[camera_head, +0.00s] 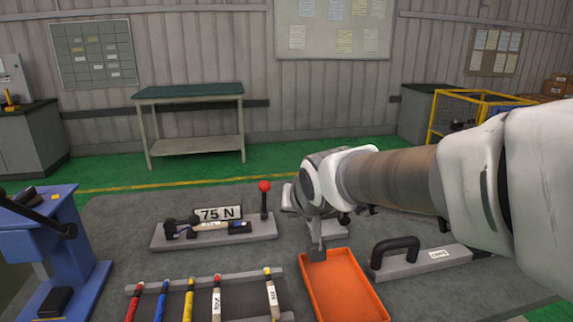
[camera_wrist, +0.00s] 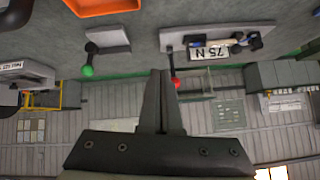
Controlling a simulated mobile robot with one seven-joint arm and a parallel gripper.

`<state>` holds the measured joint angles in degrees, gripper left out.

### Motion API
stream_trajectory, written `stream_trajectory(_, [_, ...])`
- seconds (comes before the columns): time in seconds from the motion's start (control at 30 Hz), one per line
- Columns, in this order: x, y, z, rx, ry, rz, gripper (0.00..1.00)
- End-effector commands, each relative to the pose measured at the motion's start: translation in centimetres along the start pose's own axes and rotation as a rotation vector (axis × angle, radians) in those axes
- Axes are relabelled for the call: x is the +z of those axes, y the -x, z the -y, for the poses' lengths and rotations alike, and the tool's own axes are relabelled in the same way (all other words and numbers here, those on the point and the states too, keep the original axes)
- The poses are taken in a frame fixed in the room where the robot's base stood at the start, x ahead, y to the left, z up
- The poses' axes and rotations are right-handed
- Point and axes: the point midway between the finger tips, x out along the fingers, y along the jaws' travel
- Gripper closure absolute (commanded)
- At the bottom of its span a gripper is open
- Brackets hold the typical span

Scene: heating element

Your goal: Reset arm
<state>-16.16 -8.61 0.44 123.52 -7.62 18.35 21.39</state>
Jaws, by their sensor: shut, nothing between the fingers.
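My arm reaches in from the right of the head view. My gripper (camera_head: 317,254) points down at the far left corner of an orange tray and overlaps it in the picture; I cannot tell whether they touch. In the wrist view my gripper's fingers (camera_wrist: 160,75) are together with nothing between them. That view is upside down and looks out toward the far wall.
The orange tray (camera_head: 341,290) looks empty. Left of it is a rack (camera_head: 250,293) of coloured-handled tools. Behind stands a "75 N" plate (camera_head: 218,214) with a red-knobbed lever (camera_head: 264,187). A black handle (camera_head: 395,250) stands at right. The wrist view shows a green-knobbed lever (camera_wrist: 88,71).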

Motion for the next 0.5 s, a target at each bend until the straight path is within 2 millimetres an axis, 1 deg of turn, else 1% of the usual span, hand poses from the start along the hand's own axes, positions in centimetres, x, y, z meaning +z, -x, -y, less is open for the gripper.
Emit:
stream_trajectory(0.03, [0.6,1.4,-1.3,0.021,-0.001,0.009,1.0])
stream_trajectory(0.07, [1.1,2.2,-2.0,0.034,0.0,0.021,1.0])
stream_trajectory(0.17, [3.5,5.3,-4.7,0.08,0.003,0.068,1.0])
stream_trajectory(0.2, [4.7,6.5,-5.7,0.096,0.005,0.089,1.0])
stream_trajectory(0.33, [8.7,10.0,-8.2,0.138,0.011,0.161,1.0])
stream_trajectory(0.5, [13.6,13.6,-10.1,0.168,0.014,0.244,1.0])
